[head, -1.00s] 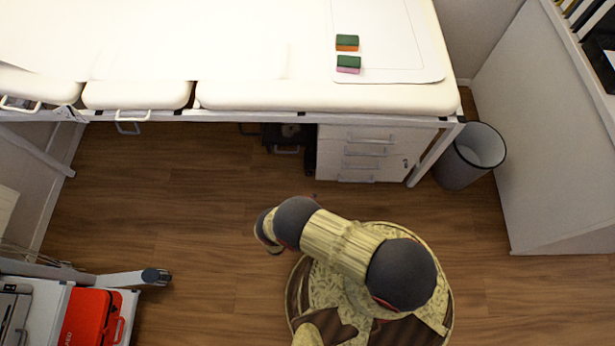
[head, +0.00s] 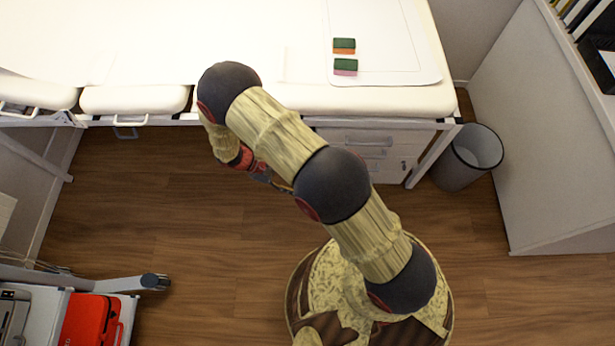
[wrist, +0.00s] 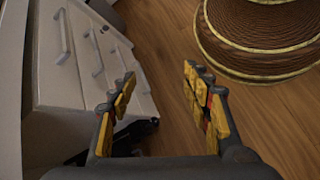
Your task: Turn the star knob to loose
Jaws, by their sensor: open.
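I cannot make out the star knob in either view. My gripper (wrist: 158,100) is open and empty in the wrist view, its two yellow-padded fingers apart above the wooden floor. In the head view my arm reaches up and left toward the padded bed (head: 300,98), and my gripper (head: 268,178) is small and partly hidden beside the arm, in front of the bed's edge.
A white drawer cabinet (head: 390,160) stands under the bed and shows close on the left in the wrist view (wrist: 85,60). A wire bin (head: 468,160) is at the right. A red case (head: 88,318) lies on a cart. Two sponges (head: 345,58) lie on the bed.

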